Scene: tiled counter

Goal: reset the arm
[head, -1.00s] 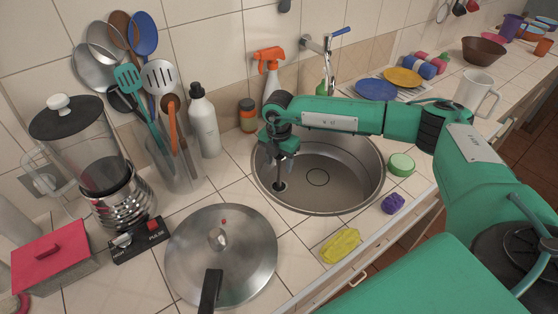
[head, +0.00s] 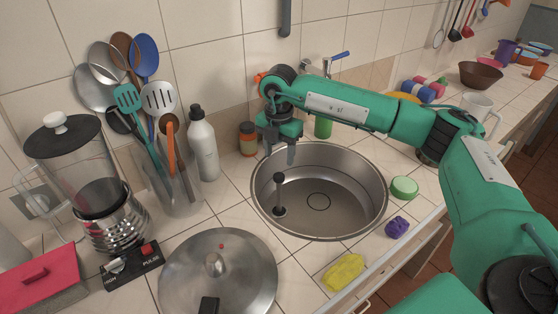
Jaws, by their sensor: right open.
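My right arm is green and reaches in from the right over the counter. Its right gripper (head: 280,152) hangs fingers down above the left rear part of the round steel sink (head: 335,215). The fingers are apart with nothing between them. A small dark plunger-like piece (head: 279,195) stands in the sink below the gripper, apart from it. The upper arm hides part of the tap (head: 312,68) and most of an orange spray bottle. My left gripper is not in view.
A pot lid (head: 245,280), a blender (head: 85,180), a utensil holder (head: 170,185) and a white bottle (head: 202,145) stand left of the sink. A yellow sponge (head: 343,272), purple sponge (head: 397,227) and green round sponge (head: 403,187) lie along the front and right.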

